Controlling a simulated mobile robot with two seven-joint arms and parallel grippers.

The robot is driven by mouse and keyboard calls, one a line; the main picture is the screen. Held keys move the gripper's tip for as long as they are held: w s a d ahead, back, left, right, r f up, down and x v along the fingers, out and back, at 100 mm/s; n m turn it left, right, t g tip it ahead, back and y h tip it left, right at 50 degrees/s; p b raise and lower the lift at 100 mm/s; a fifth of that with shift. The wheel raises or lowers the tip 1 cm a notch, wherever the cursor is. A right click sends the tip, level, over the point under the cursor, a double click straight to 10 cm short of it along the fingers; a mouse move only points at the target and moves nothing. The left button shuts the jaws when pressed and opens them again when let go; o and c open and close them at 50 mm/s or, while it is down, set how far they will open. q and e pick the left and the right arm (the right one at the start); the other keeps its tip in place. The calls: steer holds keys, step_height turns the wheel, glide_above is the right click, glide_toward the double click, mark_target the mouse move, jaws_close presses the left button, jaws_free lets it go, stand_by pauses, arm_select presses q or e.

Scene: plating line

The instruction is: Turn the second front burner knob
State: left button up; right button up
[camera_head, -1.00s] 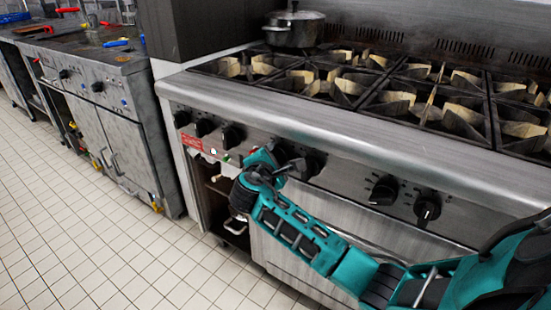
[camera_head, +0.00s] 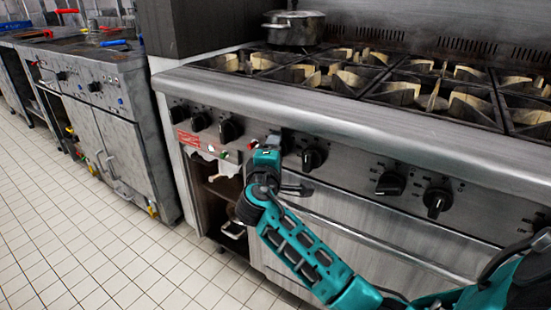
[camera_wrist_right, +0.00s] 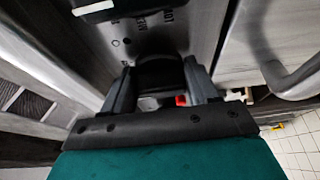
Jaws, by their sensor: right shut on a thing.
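The range's front panel (camera_head: 352,172) carries a row of black knobs, including a left group of three (camera_head: 229,131), a middle knob (camera_head: 312,158) and two at the right (camera_head: 390,184). My right gripper (camera_head: 273,142) is at the panel, between the left group and that middle knob. It hides most of the knob there in the head view. In the right wrist view my gripper's two grey fingers (camera_wrist_right: 158,82) are on either side of a black knob (camera_wrist_right: 160,70), shut on it. Printed marks show on the panel above it. My left gripper is not in view.
The burner grates (camera_head: 400,92) and a lidded pot (camera_head: 293,28) are on top of the range. A red label (camera_head: 188,139) and small indicator lights are near my gripper. An oven handle (camera_wrist_right: 295,80) is close by at the right in the wrist view.

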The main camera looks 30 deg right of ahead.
stand_by(0.4)
steer(key=o, duration=1)
steer(key=shift+a, duration=0.1)
arm_select(q)
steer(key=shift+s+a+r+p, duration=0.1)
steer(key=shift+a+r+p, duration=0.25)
steer(key=shift+p, duration=0.7)
arm_select(e)
steer(key=v, duration=1.2)
steer(key=shift+s+a+f, duration=0.15)
steer(key=shift+s+a, duration=0.1)
steer(key=shift+s, duration=0.05)
